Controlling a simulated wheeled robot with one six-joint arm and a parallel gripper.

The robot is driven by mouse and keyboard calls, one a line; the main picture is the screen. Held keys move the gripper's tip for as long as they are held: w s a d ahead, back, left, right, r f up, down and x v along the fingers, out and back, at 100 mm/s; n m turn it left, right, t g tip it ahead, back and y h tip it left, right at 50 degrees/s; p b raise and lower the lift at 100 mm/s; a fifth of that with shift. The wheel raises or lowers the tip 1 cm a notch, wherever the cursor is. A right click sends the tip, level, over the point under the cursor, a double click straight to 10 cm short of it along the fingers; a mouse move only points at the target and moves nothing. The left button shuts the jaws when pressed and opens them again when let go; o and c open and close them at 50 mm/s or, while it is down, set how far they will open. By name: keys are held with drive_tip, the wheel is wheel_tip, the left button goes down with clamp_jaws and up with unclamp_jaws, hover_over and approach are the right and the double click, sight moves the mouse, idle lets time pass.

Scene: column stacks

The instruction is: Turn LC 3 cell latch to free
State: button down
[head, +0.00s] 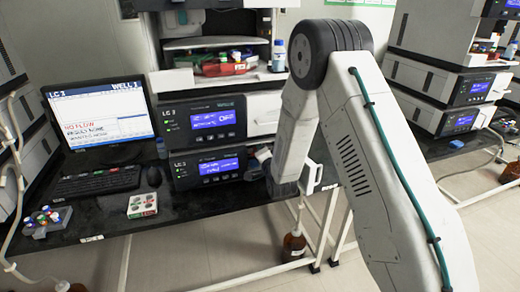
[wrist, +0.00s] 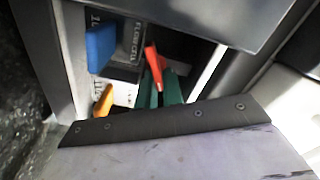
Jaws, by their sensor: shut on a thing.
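The LC 3 instrument stack (head: 205,120) stands left of centre in the head view, with two blue displays. In the wrist view, a red latch lever (wrist: 153,63) stands tilted in a recess beside a label that seems to read "flow cell". My gripper (wrist: 160,90) shows there as two green fingertips, shut on the lower part of the red lever. A blue tab (wrist: 100,47) is up and left of it, and an orange tab (wrist: 103,99) is at lower left. In the head view my arm hides the fingertips and the latch.
A monitor (head: 100,118) showing "NO FLOW" and a keyboard (head: 98,182) are left of the stack. A small white box (head: 142,205) and a rack of coloured caps (head: 46,218) lie on the black bench (head: 190,228).

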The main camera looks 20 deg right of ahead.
drive_tip(key=shift+d+f+m, duration=0.1)
drive_tip(key=shift+f+m, duration=0.1)
drive_tip(key=shift+m, duration=0.8)
drive_tip(key=shift+f+m, duration=0.15)
drive_tip(key=shift+m, duration=0.85)
drive_tip(key=c, duration=1.5)
unclamp_jaws()
drive_tip(key=shift+c, duration=0.2)
drive_tip(key=s, duration=0.7)
drive_tip(key=shift+s, duration=0.4)
drive_tip(key=shift+r, duration=0.1)
